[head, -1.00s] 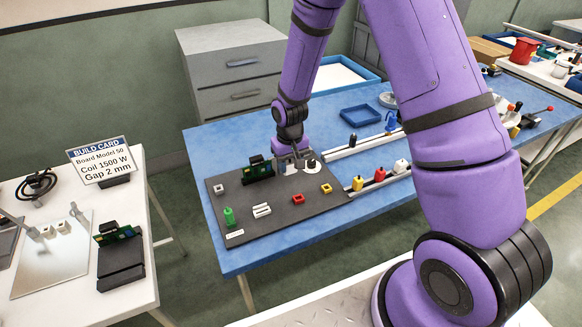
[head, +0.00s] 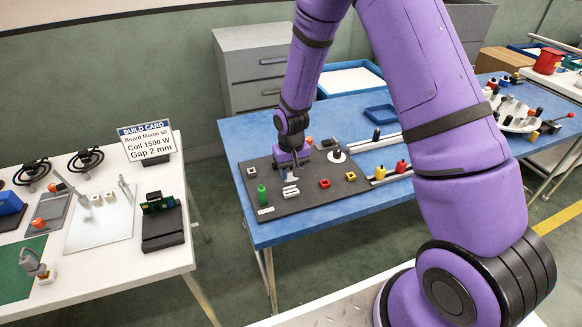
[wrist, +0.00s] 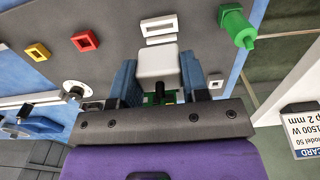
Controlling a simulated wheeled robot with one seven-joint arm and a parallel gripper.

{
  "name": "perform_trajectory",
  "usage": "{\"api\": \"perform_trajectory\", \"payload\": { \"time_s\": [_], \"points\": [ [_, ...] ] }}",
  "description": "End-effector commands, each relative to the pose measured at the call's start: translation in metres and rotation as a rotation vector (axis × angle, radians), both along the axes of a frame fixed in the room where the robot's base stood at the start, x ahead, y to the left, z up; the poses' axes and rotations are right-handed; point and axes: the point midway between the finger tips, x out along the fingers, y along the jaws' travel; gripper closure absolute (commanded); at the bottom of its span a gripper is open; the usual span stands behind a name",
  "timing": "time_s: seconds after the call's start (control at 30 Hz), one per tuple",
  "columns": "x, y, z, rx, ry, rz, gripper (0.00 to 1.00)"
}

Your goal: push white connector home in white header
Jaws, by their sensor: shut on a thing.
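A white block with a black stem, which looks like the white connector (wrist: 157,62), is between the two blue fingers of my gripper (wrist: 158,75). My gripper (head: 292,170) is low over the dark mat in the head view, shut on it. Two white headers are on the mat: a long slotted one (head: 290,191), also just beyond the connector in the wrist view (wrist: 160,29), and a small square one (head: 251,171), partly hidden by the right finger in the wrist view (wrist: 216,80). The connector appears apart from both. Its underside is hidden.
Red (head: 324,183) and yellow (head: 350,176) headers and a green part (head: 261,195) share the dark mat (head: 305,202). Yellow and red connectors (head: 401,166) stand on the rail at right. Green shows behind the held connector in the wrist view.

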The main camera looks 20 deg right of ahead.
Motion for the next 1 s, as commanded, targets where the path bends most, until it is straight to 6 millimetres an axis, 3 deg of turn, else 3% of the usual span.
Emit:
{"api": "perform_trajectory", "payload": {
  "time_s": [0.7,1.0],
  "points": [
    [0.000,0.000,-0.037,0.000,0.000,0.000,0.87],
    [0.000,0.000,-0.036,0.000,-0.001,0.000,0.87]
  ]
}}
